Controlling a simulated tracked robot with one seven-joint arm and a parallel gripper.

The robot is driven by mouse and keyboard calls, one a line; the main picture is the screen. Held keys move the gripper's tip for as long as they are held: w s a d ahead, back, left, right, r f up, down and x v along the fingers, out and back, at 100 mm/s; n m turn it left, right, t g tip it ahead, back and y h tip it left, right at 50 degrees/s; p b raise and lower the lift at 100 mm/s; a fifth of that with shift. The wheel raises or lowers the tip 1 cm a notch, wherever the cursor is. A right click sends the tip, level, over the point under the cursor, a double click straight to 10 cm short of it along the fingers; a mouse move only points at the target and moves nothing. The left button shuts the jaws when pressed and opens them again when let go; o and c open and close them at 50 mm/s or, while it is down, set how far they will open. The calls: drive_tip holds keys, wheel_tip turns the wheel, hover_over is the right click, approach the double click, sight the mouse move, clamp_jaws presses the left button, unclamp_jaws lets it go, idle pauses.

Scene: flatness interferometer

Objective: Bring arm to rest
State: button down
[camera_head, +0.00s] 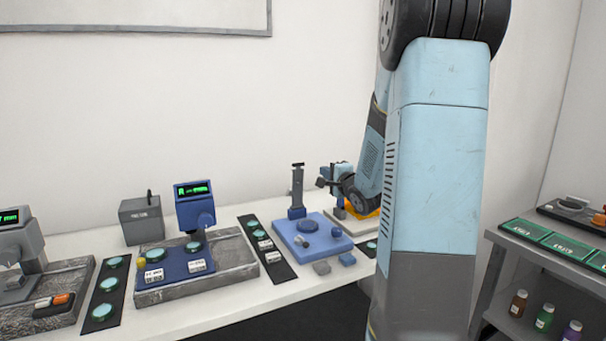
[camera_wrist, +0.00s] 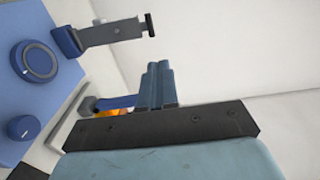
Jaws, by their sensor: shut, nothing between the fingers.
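My gripper (camera_wrist: 158,66) shows in the wrist view with its two blue-grey fingers close together, shut and empty. In the head view my arm comes down on the right, and its bent wrist hangs above the back right of the bench. The wrist is right of the blue base (camera_head: 325,246) with its upright grey post (camera_head: 297,185). The arm hides part of the bench behind it. The wrist view shows the blue base (camera_wrist: 22,100), a round dark blue disc (camera_wrist: 39,62) and the post (camera_wrist: 112,31) left of the fingers.
On the white bench (camera_head: 205,310) stand a blue gauge (camera_head: 195,205) with a green display, a grey gauge (camera_head: 30,245), a grey box (camera_head: 140,218) and black strips with round discs (camera_head: 103,312). A grey shelf (camera_head: 545,259) with small bottles is at the right.

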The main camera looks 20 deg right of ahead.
drive_tip(key=s+a+r+n+g+h, duration=0.35)
drive_tip(key=s+a+n+g, duration=0.25)
drive_tip(key=s+a+n, duration=0.3)
drive_tip(key=s+a+n+g+y, duration=0.1)
drive_tip(key=s+a+n+g, duration=0.2)
drive_tip(key=s, duration=0.9)
drive_tip(key=s+a+n+g+y, duration=0.2)
drive_tip(key=s+a+n, duration=0.4)
drive_tip(key=s+a, duration=0.3)
drive_tip(key=s+f+g, duration=0.1)
drive_tip(key=s, duration=0.2)
drive_tip(key=shift+s+a, duration=0.15)
drive_tip(key=shift+a, duration=0.15)
